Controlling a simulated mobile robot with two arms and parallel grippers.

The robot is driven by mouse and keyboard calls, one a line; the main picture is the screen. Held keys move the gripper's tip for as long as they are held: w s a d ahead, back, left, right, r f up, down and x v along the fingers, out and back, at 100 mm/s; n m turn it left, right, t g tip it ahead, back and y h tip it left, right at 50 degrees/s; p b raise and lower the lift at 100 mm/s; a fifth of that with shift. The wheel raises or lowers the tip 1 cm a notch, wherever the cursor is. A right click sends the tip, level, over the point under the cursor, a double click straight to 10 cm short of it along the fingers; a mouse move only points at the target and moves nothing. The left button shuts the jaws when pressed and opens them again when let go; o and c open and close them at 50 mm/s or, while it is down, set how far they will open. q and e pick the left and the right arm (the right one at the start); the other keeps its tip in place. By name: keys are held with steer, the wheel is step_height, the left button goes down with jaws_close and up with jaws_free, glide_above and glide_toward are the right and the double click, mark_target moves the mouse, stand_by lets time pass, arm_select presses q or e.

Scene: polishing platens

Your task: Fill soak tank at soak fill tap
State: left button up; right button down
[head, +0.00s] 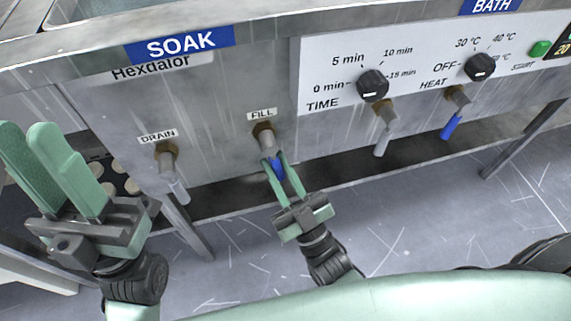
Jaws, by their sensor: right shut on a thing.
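The soak tank (215,75) has a scratched steel front with a blue SOAK label, and its basin shows only in part at the top left. The soak fill tap (265,142), under the FILL label, has a brass base and a grey body. Its blue lever (278,170) points down and slightly right. My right gripper (274,167) is shut on this lever, with a finger on each side, partly hiding it. My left gripper (28,127) is open and empty at the left, its fingers pointing up, apart from the tank. The water level is not visible.
The drain tap (167,160), with a pale lever, is left of the fill tap. Right are the time knob (372,84), heat knob (480,66) and two more taps, one with a blue lever (451,126). A bench leg (190,225) stands below. The floor in front is clear.

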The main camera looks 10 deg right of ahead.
steer(key=shift+a+m+t+h, duration=0.3)
steer(key=shift+m+t+h, duration=0.1)
steer(key=shift+m+h, duration=0.55)
steer(key=shift+a+m+t+h, duration=0.25)
steer(key=shift+m+t+h, duration=0.15)
steer(key=shift+m+h, duration=0.5)
steer(key=shift+m, duration=0.35)
steer(key=c, duration=1.3)
jaws_free()
steer(key=shift+a, duration=0.1)
steer(key=shift+f, duration=0.1)
steer(key=v, duration=0.7)
steer(key=shift+s+f+p, duration=0.2)
steer(key=shift+s+p, duration=0.1)
